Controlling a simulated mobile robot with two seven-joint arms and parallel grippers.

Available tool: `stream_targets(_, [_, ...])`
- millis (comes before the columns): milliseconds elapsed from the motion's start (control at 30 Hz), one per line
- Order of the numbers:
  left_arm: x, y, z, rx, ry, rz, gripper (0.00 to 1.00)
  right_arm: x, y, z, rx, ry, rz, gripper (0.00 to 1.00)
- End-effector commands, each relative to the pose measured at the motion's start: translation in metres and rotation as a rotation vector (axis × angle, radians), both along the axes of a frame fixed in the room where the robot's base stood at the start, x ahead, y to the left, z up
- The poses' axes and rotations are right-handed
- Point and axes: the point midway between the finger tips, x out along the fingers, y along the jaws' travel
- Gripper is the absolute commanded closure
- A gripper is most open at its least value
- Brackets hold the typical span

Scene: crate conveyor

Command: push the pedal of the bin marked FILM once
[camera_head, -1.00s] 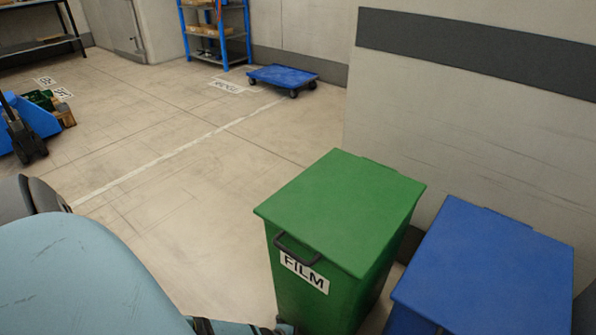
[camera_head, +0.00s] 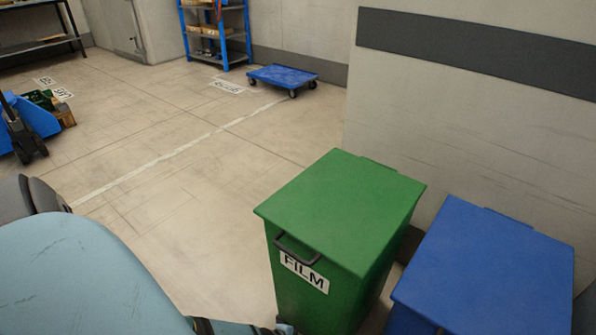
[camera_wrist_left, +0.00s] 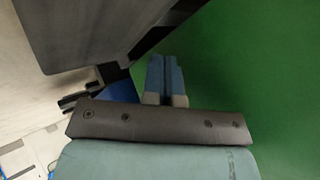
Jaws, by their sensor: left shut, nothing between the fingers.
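The green bin (camera_head: 340,210) marked FILM stands upright with its lid closed, right of centre in the head view. Its white label (camera_head: 304,272) and a dark handle (camera_head: 297,248) are on its front. The lower front and the pedal are outside the head view. In the left wrist view the bin's green side (camera_wrist_left: 265,75) fills the right. My left gripper (camera_wrist_left: 165,62) is shut and empty in front of this green surface; I cannot tell whether it touches. I cannot make out the pedal for certain there. My right gripper is not in view.
A blue bin (camera_head: 490,265) stands close to the right of the green one. A wall (camera_head: 470,130) is behind both. Open floor (camera_head: 190,200) lies to the left. A blue dolly (camera_head: 283,76) and a blue shelf rack (camera_head: 217,35) stand far back.

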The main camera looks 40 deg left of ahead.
Motion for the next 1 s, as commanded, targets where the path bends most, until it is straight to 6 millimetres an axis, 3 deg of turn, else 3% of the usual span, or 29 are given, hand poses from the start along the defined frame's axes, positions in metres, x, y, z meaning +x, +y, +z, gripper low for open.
stream_targets(1000, [0.0, 0.0, -0.014, 0.001, 0.001, 0.0, 1.0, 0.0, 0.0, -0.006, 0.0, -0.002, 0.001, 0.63])
